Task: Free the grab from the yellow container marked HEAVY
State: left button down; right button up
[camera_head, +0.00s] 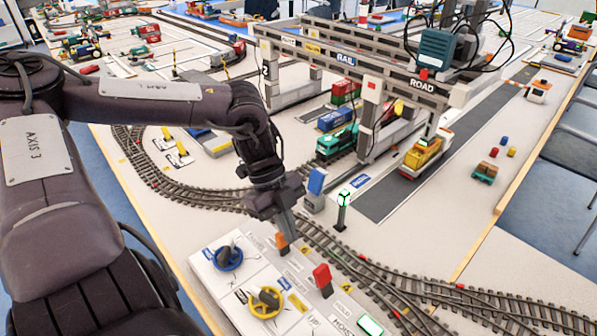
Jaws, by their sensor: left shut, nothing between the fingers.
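The yellow container (423,150) sits on a vehicle on the dark road strip under the gantry crane (425,88). The grab (432,126) hangs down to the container's top; I cannot tell whether it is latched, and HEAVY is not readable. A white control panel (253,272) lies at the front, with a blue knob (229,254), a yellow knob (266,300), an orange lever (282,242), a red lever (322,278) and a lit green button (369,326). My left gripper (291,232) is shut and empty, its tips pointing down close beside the orange lever. My right gripper is out of view.
Train track (350,262) curves around the panel. A signal post with a green light (343,205) and a blue block on a grey base (316,182) stand right of my gripper. A green locomotive (336,143) stands under the crane. A small teal vehicle (485,172) stands at right.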

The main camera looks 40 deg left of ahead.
pick_arm(q)
jog(key=shift+a+h, duration=0.45)
jog(key=shift+h, duration=0.05)
jog(key=shift+s+a+f, duration=0.1)
jog(key=shift+a+f, duration=0.05)
jog(key=shift+a, duration=0.15)
jog(key=shift+d+r, duration=0.25)
jog(key=shift+d, duration=0.1)
jog(key=shift+a+r+p, duration=0.1)
jog(key=shift+r+p, duration=0.6)
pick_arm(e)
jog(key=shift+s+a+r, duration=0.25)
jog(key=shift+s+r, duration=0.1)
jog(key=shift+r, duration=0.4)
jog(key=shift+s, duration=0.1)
